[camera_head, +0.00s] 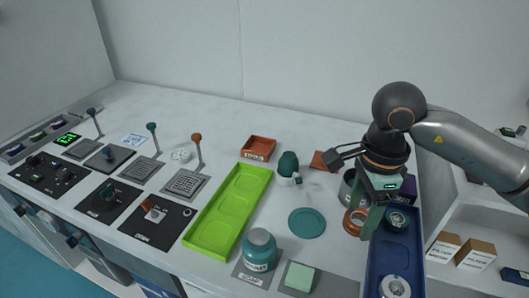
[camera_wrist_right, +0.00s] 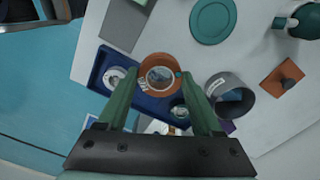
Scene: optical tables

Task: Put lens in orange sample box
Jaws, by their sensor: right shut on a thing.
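The lens, a clear disc in an orange ring mount (camera_wrist_right: 158,75), sits between the green fingertips of my right gripper (camera_wrist_right: 158,80) in the right wrist view. In the head view the orange ring (camera_head: 353,222) shows at the left of my right gripper's fingers (camera_head: 370,217), by the blue tray's left edge. The fingers are shut on the ring. The orange sample box (camera_head: 258,149), a small open tray with a label on its front, lies on the table at the back middle, left of the gripper. My left gripper is not in view.
The blue tray (camera_head: 381,262) holds other round optics. A grey cylinder (camera_wrist_right: 230,97), a dark green knob-topped white cup (camera_head: 288,168) and a green disc (camera_head: 307,222) stand nearby. A lime green tray (camera_head: 216,226) lies left. The table's back strip is clear.

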